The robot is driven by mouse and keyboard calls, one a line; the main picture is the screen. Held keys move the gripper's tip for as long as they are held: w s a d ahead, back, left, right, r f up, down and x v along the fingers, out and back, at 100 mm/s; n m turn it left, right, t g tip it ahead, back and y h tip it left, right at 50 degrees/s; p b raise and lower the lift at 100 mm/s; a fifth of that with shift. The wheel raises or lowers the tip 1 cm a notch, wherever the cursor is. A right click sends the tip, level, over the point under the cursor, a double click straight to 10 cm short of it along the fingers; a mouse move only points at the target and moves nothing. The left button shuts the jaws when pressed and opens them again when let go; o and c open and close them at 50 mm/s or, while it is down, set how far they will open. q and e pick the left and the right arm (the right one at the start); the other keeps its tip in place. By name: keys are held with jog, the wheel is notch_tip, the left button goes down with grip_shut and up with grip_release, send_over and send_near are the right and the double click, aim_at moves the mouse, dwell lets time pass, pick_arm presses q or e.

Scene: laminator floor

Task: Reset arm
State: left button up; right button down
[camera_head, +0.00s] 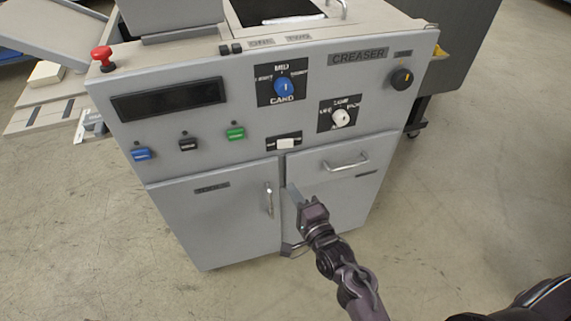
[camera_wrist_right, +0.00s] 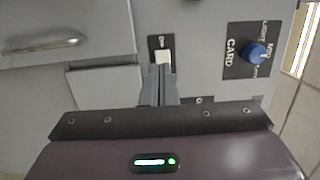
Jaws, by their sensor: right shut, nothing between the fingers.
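My right gripper (camera_head: 292,188) is shut and empty in front of the grey creaser cabinet (camera_head: 210,225), near the gap between the door and the drawer. In the right wrist view its two fingers (camera_wrist_right: 160,72) lie together and point at the white rocker switch (camera_wrist_right: 162,57), overlapping its lower edge in the picture. In the head view the rocker switch (camera_head: 286,143) sits above the fingertips, apart from them. I cannot tell the exact distance from fingers to panel. My left gripper is in neither view.
The panel carries a blue knob (camera_head: 284,87), a white knob (camera_head: 340,118), a black knob (camera_head: 402,78) and a red emergency button (camera_head: 102,57). Blue, black and green (camera_head: 235,132) buttons line the left. A drawer handle (camera_head: 346,162) and door handle (camera_head: 268,200) stick out.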

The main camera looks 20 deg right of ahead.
jog(key=shift+f, duration=0.1)
jog(key=s+f+n+g, duration=0.3)
jog(key=s+f, duration=0.2)
jog(key=f, duration=0.6)
jog(key=s+f+n+g, duration=0.3)
jog(key=s+f, duration=0.2)
jog(key=f, duration=0.5)
jog(key=s+f+n+g, duration=0.3)
jog(key=s+f+n, duration=0.15)
jog(key=f, duration=0.65)
jog(key=s+d+f+n+g+h, duration=0.1)
jog(key=s+d+f+n+g, duration=0.1)
jog(key=s, duration=0.6)
jog(key=s+d+f+n+g+h, duration=0.1)
jog(key=s+d+f+n+g, duration=0.2)
jog(key=s+f, duration=0.4)
jog(key=s+d+f+n+g+h, duration=0.1)
jog(key=s+d+f+n+g, duration=0.1)
jog(key=s, duration=0.8)
notch_tip(320, 180, down, 3)
jog(key=shift+s+d+r+n+g, duration=0.15)
jog(key=shift+s+d+n+g, duration=0.2)
jog(key=shift+d, duration=0.45)
jog(key=shift+w, duration=0.1)
